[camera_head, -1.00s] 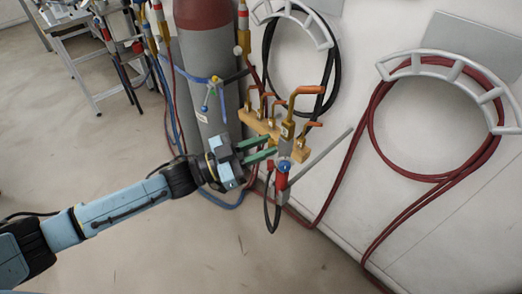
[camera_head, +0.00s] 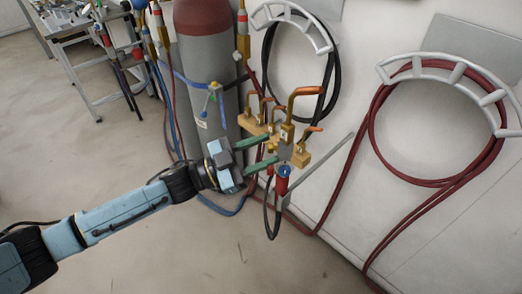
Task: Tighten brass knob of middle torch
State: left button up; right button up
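Several torches with brass and copper-orange bent necks hang on a brass-coloured rack (camera_head: 252,127) beside the grey cylinder. The tallest bent neck (camera_head: 293,102) rises above a brass block (camera_head: 286,133). My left gripper (camera_head: 273,148) comes in from the left. Its two green fingers are apart, just left of the torch, with nothing clearly held between them. My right gripper is not in view.
A grey gas cylinder (camera_head: 210,98) with a red top stands behind my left gripper. A grey rod (camera_head: 325,168) sticks out to the right of the torches. A red hose (camera_head: 370,140) hangs on a white wall hook (camera_head: 455,72). The floor at front is clear.

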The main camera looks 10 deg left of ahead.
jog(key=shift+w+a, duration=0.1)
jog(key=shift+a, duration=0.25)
pick_arm(q)
jog(key=v, duration=1.3)
jog(key=shift+a, duration=0.2)
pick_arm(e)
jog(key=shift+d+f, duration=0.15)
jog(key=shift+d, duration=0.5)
pick_arm(q)
jog(key=shift+s, duration=0.1)
